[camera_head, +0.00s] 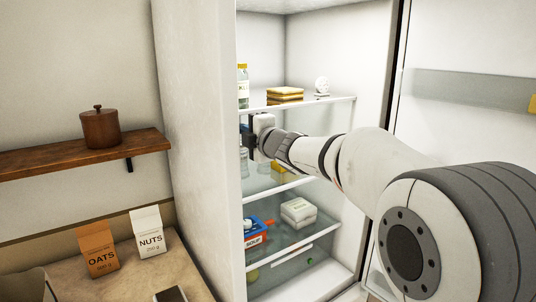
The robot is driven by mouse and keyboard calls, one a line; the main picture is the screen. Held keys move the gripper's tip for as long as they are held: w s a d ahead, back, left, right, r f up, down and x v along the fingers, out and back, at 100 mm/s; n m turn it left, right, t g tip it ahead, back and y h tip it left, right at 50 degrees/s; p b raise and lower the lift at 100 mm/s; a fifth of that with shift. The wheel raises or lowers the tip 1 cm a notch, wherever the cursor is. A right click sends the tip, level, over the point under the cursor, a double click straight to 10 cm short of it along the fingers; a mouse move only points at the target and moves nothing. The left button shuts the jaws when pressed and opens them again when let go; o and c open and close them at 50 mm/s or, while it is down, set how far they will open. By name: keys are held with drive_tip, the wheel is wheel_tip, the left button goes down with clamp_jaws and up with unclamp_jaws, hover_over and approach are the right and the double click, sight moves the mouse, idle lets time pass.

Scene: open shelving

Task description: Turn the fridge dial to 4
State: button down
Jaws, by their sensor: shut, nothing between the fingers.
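The fridge stands open, its cabinet (205,120) at the centre and its open door (465,140) at the right. My arm reaches in from the right. My gripper (246,132) is at the left side of the opening, just below the upper shelf (310,102). Its dark fingers are small here and partly cut off from view by the fridge's left wall; they are shut with nothing visible between them. I cannot make out the dial or its numbers. A small white rounded object (321,86) on the upper shelf is too small to identify.
The upper shelf also holds a bottle (243,86) and a layered brown-yellow item (285,95). Lower are a clear jar (244,160), a blue-and-red box (256,234) and white containers (298,212). Left of the fridge are a wall shelf (60,158) with a pot and a counter with cartons.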

drive_tip(key=shift+w+d+f, duration=0.1)
drive_tip(key=shift+f, duration=0.05)
drive_tip(key=v, duration=0.6)
drive_tip(key=shift+d+b, duration=0.2)
drive_tip(key=shift+b, duration=0.2)
drive_tip(key=shift+w, duration=0.15)
